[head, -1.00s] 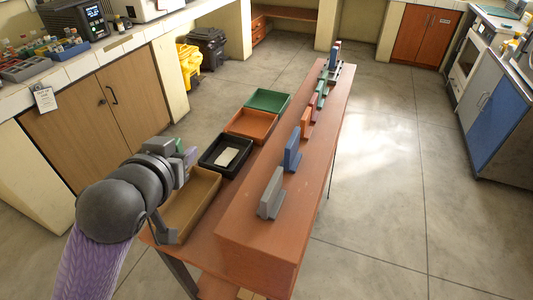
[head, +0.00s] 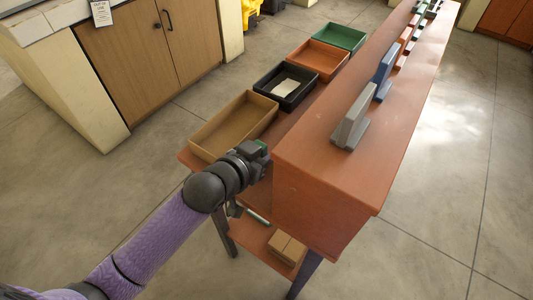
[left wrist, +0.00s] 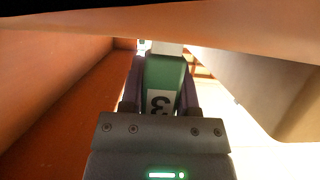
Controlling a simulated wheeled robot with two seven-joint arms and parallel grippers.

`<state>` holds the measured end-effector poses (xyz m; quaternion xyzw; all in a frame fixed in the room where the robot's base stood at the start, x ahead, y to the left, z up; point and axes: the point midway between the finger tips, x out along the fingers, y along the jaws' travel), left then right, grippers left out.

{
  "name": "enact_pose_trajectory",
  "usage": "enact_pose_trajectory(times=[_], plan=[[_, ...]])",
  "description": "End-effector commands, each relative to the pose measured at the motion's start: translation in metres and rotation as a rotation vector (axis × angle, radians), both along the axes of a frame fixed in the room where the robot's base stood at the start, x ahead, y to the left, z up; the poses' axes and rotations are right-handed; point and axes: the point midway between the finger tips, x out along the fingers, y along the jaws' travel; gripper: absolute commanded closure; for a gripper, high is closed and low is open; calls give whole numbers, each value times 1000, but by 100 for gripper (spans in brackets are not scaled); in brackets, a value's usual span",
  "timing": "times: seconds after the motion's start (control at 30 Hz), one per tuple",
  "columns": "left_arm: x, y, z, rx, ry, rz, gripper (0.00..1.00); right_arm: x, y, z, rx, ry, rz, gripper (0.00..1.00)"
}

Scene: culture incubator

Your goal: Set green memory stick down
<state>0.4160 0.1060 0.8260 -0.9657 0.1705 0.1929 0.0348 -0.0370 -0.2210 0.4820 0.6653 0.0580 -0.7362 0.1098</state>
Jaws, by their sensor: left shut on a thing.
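My left gripper (head: 260,152) is shut on the green memory stick. In the head view only a small green part of the stick (head: 263,145) shows at the gripper's tip. In the left wrist view the green stick (left wrist: 166,72) stands out between the two fingers, with a white label reading 3. The gripper is at the near end of the table, between the tan tray (head: 203,152) and the raised wooden ledge (head: 310,160). Whether the stick touches anything is hidden. My right gripper is out of view.
A black tray (head: 262,90) with a white piece inside, an orange tray (head: 293,63) and a green tray (head: 318,38) run behind the tan one. A grey upright block (head: 350,118) and a blue one (head: 386,68) stand on the ledge. A cardboard box (head: 287,246) sits on the lower shelf.

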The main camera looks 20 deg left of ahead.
Motion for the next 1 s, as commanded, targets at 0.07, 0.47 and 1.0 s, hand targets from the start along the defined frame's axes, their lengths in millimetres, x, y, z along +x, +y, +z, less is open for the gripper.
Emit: enact_pose_trajectory(times=[0.07,0.47,1.0], plan=[[0,0,-9,-1,0,0,100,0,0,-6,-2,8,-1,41],[0,0,-7,-1,-1,0,37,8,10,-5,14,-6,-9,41],[-24,9,10,0,1,0,25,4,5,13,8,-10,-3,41]])
